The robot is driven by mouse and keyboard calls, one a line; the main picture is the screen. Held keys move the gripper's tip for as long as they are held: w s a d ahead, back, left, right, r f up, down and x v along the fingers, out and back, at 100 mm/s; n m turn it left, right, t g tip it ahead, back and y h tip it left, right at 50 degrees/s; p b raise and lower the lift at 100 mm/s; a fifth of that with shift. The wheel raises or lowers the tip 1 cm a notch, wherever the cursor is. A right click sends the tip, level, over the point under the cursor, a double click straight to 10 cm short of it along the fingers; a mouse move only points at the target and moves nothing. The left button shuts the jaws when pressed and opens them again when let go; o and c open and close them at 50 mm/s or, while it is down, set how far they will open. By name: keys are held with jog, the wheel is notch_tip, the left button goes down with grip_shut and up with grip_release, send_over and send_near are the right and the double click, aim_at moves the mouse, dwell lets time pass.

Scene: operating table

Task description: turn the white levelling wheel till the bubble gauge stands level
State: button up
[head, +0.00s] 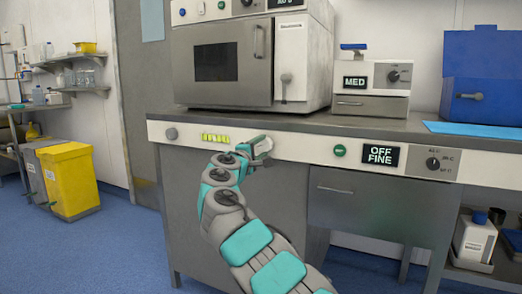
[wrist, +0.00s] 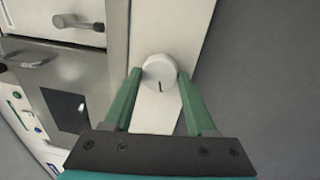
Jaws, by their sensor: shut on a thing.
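The white levelling wheel (wrist: 159,69) shows in the wrist view as a round knob on the pale panel, with a short dark mark at its lower edge. My gripper (wrist: 158,76) has one green finger on each side of the wheel and is shut on it. In the head view my gripper (head: 262,148) reaches the front panel of the bench, and largely hides the wheel there. The bubble gauge (head: 215,138) is a small yellow-green strip on the same panel, just left of my gripper. Its bubble is too small to read.
A grey knob (head: 171,134) sits left of the gauge. A green button (head: 339,150), an "OFF FINE" display (head: 381,154) and a dial (head: 433,163) are to the right. A steriliser-like cabinet (head: 245,62) stands on the bench (head: 330,123). Open floor lies left of the bench.

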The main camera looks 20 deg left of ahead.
jog(key=shift+d, duration=0.1)
jog(key=o, duration=1.4)
jog(key=shift+c, duration=0.2)
jog(key=shift+s, duration=0.1)
jog(key=s+b, duration=0.1)
jog(key=s, duration=0.6)
jog(key=shift+s+a+f, duration=0.25)
jog(key=shift+f, duration=0.05)
